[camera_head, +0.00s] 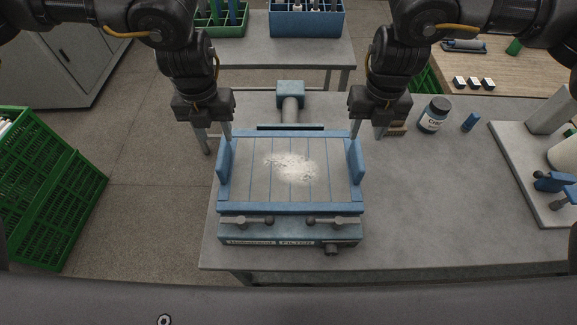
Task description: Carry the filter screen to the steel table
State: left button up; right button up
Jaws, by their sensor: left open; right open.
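The filter screen (330,182) is a flat grey panel with blue lines and a blue frame, with white fluff on its middle. It sits on a blue-grey filter housing (290,238) with two dark clamp levers along its front. Upright blue side pieces stand at its left and right ends. My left gripper (214,132) is open, pointing down at the screen's back left corner. My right gripper (368,130) is open at the back right corner. Neither holds anything; contact cannot be told. A grey metal-looking table (258,57) stands at the back.
The housing stands on a nearer grey table (430,210), with a dark jar (433,115), a small blue item (470,122) and a grey fixture at right. Green crates (70,195) stand on the floor at left. A blue bin (307,22) and green crate occupy the back table; its front strip is clear.

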aim_at(221, 151)
pick_arm(q)
jog(key=shift+w+a, duration=0.1)
jog(key=shift+a, duration=0.2)
pick_arm(e)
jog(key=shift+w, duration=0.1)
pick_arm(q)
jog(key=shift+d, duration=0.1)
pick_arm(e)
jog(key=shift+d, duration=0.1)
pick_arm(q)
jog(key=shift+d, duration=0.1)
pick_arm(e)
jog(key=shift+d+f, duration=0.1)
pick_arm(q)
jog(key=shift+f, duration=0.2)
pick_arm(e)
jog(key=shift+f, duration=0.15)
pick_arm(q)
notch_tip(221, 151, down, 10)
jog(key=shift+f, duration=0.2)
pick_arm(e)
notch_tip(221, 151, down, 10)
jog(key=shift+f, duration=0.2)
pick_arm(q)
jog(key=shift+c, duration=0.4)
pick_arm(e)
jog(key=shift+c, duration=0.4)
